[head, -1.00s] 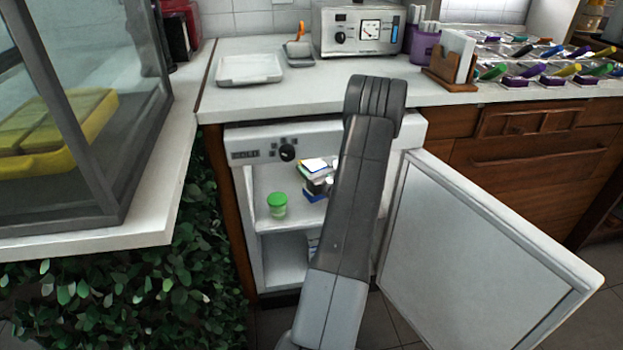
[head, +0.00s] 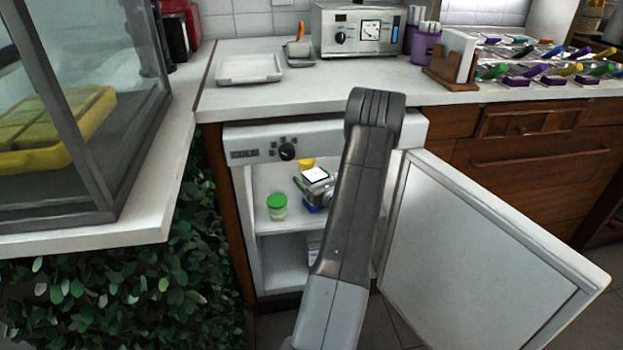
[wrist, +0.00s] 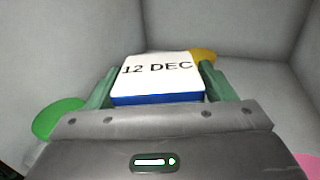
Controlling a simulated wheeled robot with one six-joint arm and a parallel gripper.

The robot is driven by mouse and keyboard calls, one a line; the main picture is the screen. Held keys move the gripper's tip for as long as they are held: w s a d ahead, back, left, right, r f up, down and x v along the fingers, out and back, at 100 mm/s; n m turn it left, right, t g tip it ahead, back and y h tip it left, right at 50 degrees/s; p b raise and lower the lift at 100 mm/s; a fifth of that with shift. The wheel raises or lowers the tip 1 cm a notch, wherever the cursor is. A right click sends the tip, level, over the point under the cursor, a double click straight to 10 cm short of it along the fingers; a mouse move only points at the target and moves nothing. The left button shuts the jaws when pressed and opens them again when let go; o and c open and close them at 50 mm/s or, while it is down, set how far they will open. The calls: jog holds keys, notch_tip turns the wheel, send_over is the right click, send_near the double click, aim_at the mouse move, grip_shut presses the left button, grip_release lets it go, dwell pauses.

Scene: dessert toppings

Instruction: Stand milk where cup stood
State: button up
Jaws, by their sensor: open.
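The milk carton, with a white top (wrist: 156,68) reading "12 DEC" and blue sides, stands on the fridge's upper shelf. In the head view its white top (head: 315,174) shows, with most of its body hidden by my gripper (head: 316,187). My gripper is open, its green fingers (wrist: 157,86) on either side of the carton. I cannot tell whether they touch it. A yellow-topped item (head: 306,163) is behind the carton and also shows in the wrist view (wrist: 203,55). A green-lidded cup (head: 277,207) stands to the left, its lid also in the wrist view (wrist: 58,118).
The fridge door (head: 480,255) is open to the right. The fridge's side walls and upper front panel (head: 340,138) bound the shelf closely. A pink thing (wrist: 307,165) is partly seen at the wrist view's lower right. The lower shelf (head: 283,262) looks mostly clear.

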jog(key=shift+r, duration=0.2)
jog(key=p+v, duration=0.2)
jog(key=v, duration=1)
jog(key=shift+p, duration=0.3)
jog(key=shift+f, duration=0.15)
